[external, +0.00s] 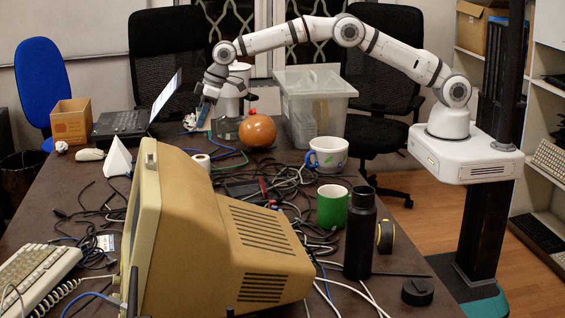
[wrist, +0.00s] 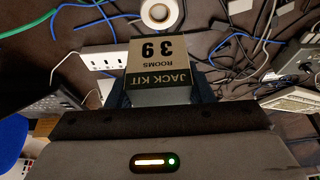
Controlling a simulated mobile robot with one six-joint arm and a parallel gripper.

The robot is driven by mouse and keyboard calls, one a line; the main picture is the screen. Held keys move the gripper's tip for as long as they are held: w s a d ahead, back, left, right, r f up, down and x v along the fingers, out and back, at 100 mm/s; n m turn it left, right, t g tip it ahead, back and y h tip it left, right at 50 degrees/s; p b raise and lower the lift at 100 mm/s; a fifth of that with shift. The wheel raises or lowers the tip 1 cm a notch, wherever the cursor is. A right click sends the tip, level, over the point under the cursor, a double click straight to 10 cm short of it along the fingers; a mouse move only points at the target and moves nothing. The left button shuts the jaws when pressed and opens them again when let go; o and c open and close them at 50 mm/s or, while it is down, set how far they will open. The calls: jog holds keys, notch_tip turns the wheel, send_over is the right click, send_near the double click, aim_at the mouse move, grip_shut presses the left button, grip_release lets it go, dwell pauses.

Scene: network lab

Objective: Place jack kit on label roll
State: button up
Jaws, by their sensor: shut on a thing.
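The jack kit (wrist: 160,62) is a small tan box with a dark band, printed "JACK KIT", "ROOMS" and "39". In the wrist view it sits between the dark fingers of my gripper (wrist: 162,95), which is shut on it. In the external view my gripper (external: 206,98) is over the far part of the table, right of the laptop; the box is too small there to make out clearly. The label roll (wrist: 160,12) is a white ring at the top of the wrist view, apart from the box. A white roll (external: 202,160) also shows behind the monitor in the external view.
A white power strip (wrist: 100,60) and tangled cables lie near the box. An orange ball-like object (external: 258,131), a clear bin (external: 315,105) and a white mug (external: 327,154) stand to the right. The beige monitor (external: 215,235) fills the front; the laptop (external: 125,122) is left.

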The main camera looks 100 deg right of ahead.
aim_at(198, 157)
jog(key=shift+w+a+r+p, duration=0.2)
jog(key=shift+w+r+p, duration=0.2)
jog(key=shift+w, duration=0.3)
jog(key=shift+w+f, duration=0.1)
jog(key=shift+f, duration=0.05)
notch_tip(198, 157, down, 10)
jog(key=shift+r+p, duration=0.2)
jog(key=shift+p, duration=0.65)
jog(key=shift+f, duration=0.2)
jog(key=o, duration=1)
jog(key=shift+o, duration=0.2)
jog(key=shift+r, duration=0.2)
